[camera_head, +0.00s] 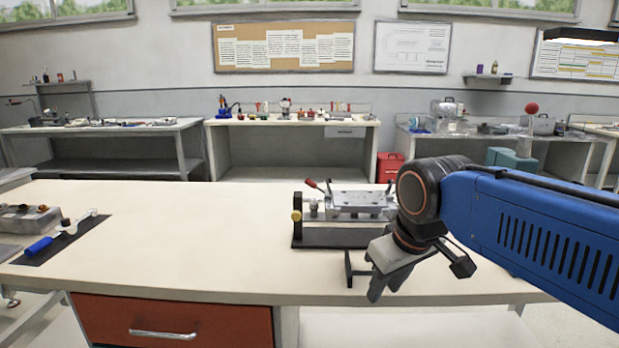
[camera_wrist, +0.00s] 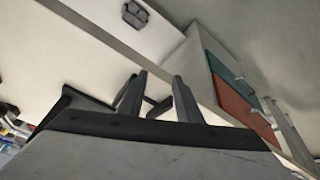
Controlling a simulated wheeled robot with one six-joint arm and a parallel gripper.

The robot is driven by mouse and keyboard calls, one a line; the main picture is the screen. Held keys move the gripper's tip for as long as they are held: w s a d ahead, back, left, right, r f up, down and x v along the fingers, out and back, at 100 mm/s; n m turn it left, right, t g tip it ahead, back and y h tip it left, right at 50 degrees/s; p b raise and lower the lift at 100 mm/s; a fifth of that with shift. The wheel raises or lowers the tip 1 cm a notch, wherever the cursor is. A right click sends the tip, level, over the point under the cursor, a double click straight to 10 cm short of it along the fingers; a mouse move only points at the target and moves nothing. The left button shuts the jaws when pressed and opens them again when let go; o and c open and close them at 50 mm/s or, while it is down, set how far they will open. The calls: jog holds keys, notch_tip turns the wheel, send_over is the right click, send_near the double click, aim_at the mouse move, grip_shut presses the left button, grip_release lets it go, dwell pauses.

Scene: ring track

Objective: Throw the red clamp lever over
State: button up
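The clamp fixture (camera_head: 358,202) is a grey metal block on a dark base on the near bench. The red clamp lever (camera_head: 312,184) shows at its upper left, a red grip on a thin dark rod, tilted up to the left. My gripper (camera_head: 385,290) hangs in front of and to the right of the fixture, near the bench's front edge, apart from the lever. In the wrist view my gripper's two fingers (camera_wrist: 160,75) stand apart with nothing between them. I cannot make out the lever in the wrist view. My arm hides the fixture's right end.
On the near bench (camera_head: 190,220), a blue-handled tool (camera_head: 42,244) lies on a dark mat at the left, beside a grey box (camera_head: 28,218). The bench between them and the fixture is clear. A red drawer front (camera_head: 170,322) is below. Other benches stand behind.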

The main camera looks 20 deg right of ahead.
jog(key=w+a+r+n+g, duration=0.1)
jog(key=w+a+r+n, duration=0.15)
jog(key=w+r, duration=0.5)
jog(key=w+a+r+n, duration=0.1)
jog(key=w+r+n, duration=0.3)
jog(key=r, duration=0.6)
jog(key=n+g, duration=0.2)
jog(key=n, duration=0.3)
send_near(315, 186)
jog(key=shift+m+h, duration=0.25)
jog(key=shift+h, duration=0.15)
jog(key=f, duration=0.2)
jog(key=w+a+f, duration=0.1)
jog(key=f, duration=0.1)
jog(key=w+f, duration=0.1)
jog(key=f, duration=0.2)
jog(key=shift+a, duration=0.4)
grip_shut()
